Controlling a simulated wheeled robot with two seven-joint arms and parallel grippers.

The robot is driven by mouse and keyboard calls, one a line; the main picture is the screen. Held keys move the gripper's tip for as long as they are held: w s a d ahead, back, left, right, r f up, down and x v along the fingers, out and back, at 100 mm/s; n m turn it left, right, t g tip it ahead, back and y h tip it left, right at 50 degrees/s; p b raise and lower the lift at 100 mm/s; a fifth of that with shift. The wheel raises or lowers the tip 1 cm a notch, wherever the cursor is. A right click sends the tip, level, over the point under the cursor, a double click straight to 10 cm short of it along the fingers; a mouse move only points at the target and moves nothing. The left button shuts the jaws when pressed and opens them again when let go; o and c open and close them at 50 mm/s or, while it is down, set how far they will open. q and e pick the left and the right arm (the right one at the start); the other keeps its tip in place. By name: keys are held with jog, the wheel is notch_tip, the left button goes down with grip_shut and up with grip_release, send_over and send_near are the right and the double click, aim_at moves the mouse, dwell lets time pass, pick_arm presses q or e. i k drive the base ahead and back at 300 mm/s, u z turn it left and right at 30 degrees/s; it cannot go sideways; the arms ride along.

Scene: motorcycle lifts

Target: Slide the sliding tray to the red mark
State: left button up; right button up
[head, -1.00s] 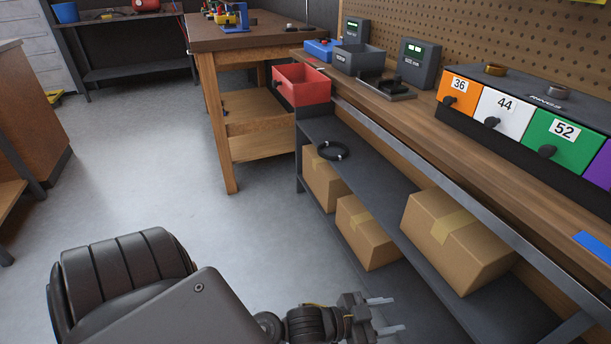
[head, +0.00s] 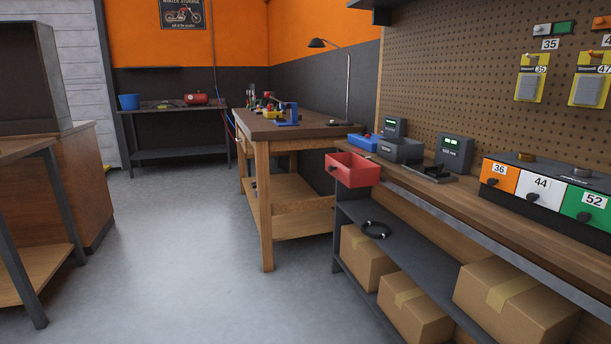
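I cannot tell for sure which thing is the sliding tray. A low dark holder (head: 430,173) lies to the right of these. No separate red mark can be made out. Neither of my grippers is in view.
The right-hand bench (head: 470,207) carries numbered drawers (head: 541,187) and a digital readout (head: 453,152). Its lower shelf (head: 415,255) holds a black ring (head: 376,229), with cardboard boxes (head: 515,300) below. A wooden workbench (head: 305,130) stands beyond. The grey floor (head: 190,240) is clear.

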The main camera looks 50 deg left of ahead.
aim_at(353, 171)
jog(key=u, duration=1.05)
jog(key=i, duration=1.45)
jog(key=z, duration=0.6)
